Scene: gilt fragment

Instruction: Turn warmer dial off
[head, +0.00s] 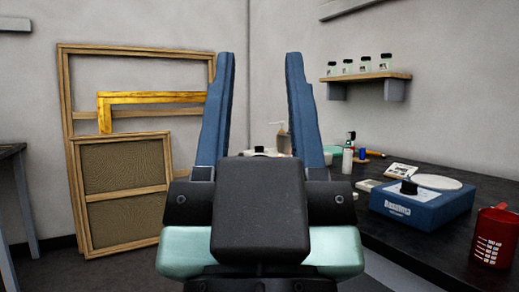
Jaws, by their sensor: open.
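A blue box-shaped warmer (420,209) with pale lettering on its front stands on the dark bench at the right. A black dial (408,187) is on its top, near the left side. A round white plate (437,183) lies on top beside the dial. Which way the dial is turned is too small to tell. My gripper (255,60) is in the middle of the view, its two blue fingers upright and wide apart with nothing between them. It is to the left of the warmer and apart from it.
The dark bench (411,243) runs along the right. A red measuring cup (493,236) stands right of the warmer. Small bottles and a card (401,171) lie behind it. A shelf (366,77) holds several jars. Wooden frames (63,130) lean against the left wall.

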